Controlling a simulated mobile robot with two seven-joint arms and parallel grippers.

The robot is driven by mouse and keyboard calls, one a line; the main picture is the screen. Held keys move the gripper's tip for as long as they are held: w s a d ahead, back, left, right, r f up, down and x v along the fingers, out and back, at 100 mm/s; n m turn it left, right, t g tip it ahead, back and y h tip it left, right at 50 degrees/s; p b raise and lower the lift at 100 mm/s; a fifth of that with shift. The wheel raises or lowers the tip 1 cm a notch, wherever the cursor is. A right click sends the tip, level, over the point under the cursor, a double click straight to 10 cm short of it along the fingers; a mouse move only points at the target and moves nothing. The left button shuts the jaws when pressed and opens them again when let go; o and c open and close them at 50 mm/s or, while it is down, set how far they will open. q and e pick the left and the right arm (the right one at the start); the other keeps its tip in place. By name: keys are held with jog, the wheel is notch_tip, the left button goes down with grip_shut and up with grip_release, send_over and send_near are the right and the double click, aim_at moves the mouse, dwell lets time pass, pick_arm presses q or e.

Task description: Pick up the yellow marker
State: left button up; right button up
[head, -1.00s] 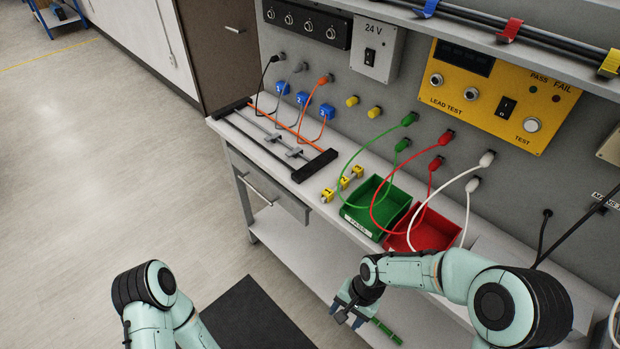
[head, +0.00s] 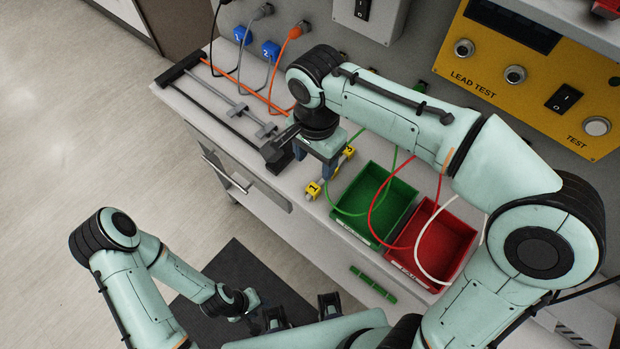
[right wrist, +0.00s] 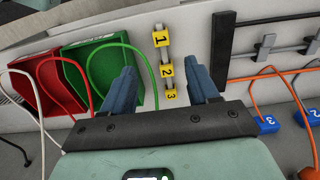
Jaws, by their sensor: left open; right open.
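Several yellow markers numbered 1 to 3 stand in a row on the bench. Marker 1 (head: 313,190) and marker 3 (head: 349,151) show in the head view; marker 2 is mostly hidden there by my right gripper. The right wrist view shows marker 1 (right wrist: 161,41), marker 2 (right wrist: 166,72) and marker 3 (right wrist: 171,94). My right gripper (head: 315,172) is open above the row, pointing down. In the right wrist view its fingers (right wrist: 162,78) lie on either side of the row, with gaps to both sides. My left gripper (head: 252,308) is open and empty, low in front of the bench.
A green bin (head: 374,203) and a red bin (head: 441,240) stand right of the markers, with leads looping over them. A rack with rods (head: 222,98) lies to the left. A green bar (head: 373,284) lies near the front edge. The panel wall rises behind.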

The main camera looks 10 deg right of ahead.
send_over(315, 186)
jog(key=f, duration=0.5)
jog(key=shift+s+a+b, duration=0.1)
jog(key=shift+s+b, duration=0.25)
jog(key=shift+s, duration=0.05)
jog(key=shift+w+f, duration=0.2)
jog(key=shift+f, duration=1.4)
jog(key=shift+w+f, duration=0.2)
jog(key=shift+f, duration=1.4)
jog(key=c, duration=1.1)
